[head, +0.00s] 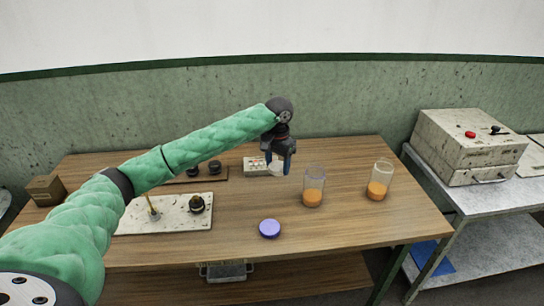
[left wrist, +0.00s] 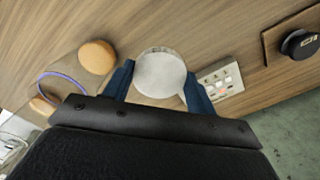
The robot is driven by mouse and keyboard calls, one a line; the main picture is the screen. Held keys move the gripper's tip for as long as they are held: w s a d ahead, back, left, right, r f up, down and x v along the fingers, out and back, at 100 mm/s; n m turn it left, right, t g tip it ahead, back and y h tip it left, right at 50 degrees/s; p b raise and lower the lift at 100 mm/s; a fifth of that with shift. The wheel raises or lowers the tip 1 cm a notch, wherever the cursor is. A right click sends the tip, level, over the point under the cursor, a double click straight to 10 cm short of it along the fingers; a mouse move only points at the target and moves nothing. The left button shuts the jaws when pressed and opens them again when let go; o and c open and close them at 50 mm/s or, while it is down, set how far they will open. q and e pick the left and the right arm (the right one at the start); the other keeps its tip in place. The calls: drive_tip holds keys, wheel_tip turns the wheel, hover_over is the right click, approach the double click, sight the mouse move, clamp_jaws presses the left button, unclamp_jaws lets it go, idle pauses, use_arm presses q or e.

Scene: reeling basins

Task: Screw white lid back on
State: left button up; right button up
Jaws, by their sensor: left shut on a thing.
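My left gripper (head: 279,167) is shut on the white lid (left wrist: 160,74), a pale round disc between its blue fingers in the left wrist view. The lid also shows partly between the fingers in the head view (head: 275,169). It is held near the back middle of the table, left of the jars. A clear jar with orange contents (head: 314,188) stands upright and without a lid right of the gripper. A second such jar (head: 380,182) stands further right, also open. A purple lid (head: 269,228) lies near the front edge. My right gripper is not in view.
A white switch box (head: 254,165) sits just behind and left of the gripper. A speckled board (head: 180,222) with a black knob (head: 197,204) lies at left, near a small brown box (head: 45,188). A grey machine (head: 468,148) stands on the side table. The front right tabletop is clear.

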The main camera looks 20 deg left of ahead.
use_arm(q)
drive_tip(key=s+d+n, duration=0.3)
drive_tip(key=s+d, duration=0.6)
drive_tip(key=d, duration=0.2)
drive_tip(key=shift+s+f, duration=0.25)
drive_tip(key=shift+f, duration=0.15)
